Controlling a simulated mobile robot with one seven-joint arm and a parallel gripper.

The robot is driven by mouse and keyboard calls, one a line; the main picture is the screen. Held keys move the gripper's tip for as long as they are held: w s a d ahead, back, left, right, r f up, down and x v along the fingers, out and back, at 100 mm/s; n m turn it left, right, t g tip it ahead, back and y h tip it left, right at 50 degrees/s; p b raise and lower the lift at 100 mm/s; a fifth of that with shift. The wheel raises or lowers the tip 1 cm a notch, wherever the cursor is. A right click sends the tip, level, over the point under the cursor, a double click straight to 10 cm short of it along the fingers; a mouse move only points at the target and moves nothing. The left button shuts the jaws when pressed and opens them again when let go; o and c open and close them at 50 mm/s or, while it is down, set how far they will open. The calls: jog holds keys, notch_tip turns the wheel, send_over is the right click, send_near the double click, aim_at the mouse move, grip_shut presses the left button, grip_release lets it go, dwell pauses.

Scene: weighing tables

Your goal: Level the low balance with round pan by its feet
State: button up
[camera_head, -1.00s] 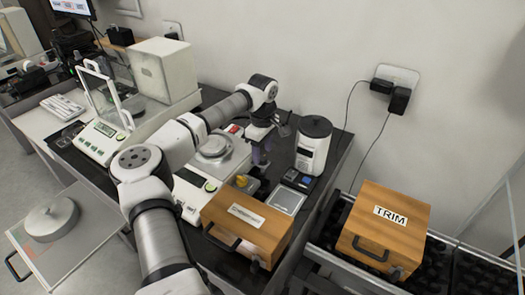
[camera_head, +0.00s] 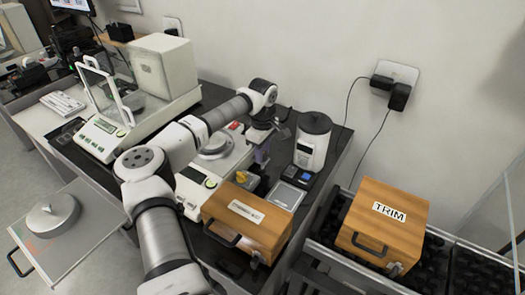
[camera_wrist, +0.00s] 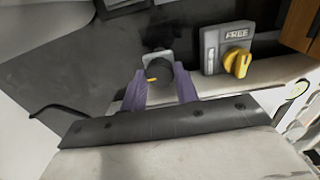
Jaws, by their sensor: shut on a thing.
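The low balance with the round pan (camera_head: 214,147) stands on the dark table in the head view, partly behind my arm. Its front panel has a small display (camera_head: 193,175) with a green button. My gripper (camera_head: 262,156) is low beside the balance's right side. In the wrist view its purple fingers (camera_wrist: 160,80) are shut on a dark round knob with a yellow pointer (camera_wrist: 153,79), apparently a levelling foot. The pointer aims left. A grey block marked FREE (camera_wrist: 210,52) with a yellow lever (camera_wrist: 237,62) is to the right of the knob.
A wooden box with a label (camera_head: 250,228) stands in front of my gripper. A white cylindrical device (camera_head: 313,143) and a flat grey pan (camera_head: 287,196) are to the right. A wooden TRIM box (camera_head: 383,228) is farther right. A balance with a glass shield (camera_head: 100,137) is left.

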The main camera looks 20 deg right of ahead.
jog(key=shift+f+n+b, duration=0.15)
jog(key=shift+n+b, duration=0.5)
jog(key=shift+n, duration=0.15)
jog(key=n+b, duration=0.1)
jog(key=n, duration=0.2)
jog(key=shift+n, duration=0.4)
jog(key=shift+r, duration=0.2)
jog(key=o, duration=1)
notch_tip(320, 180, up, 14)
jog(key=b, duration=0.3)
jog(key=shift+f, duration=0.1)
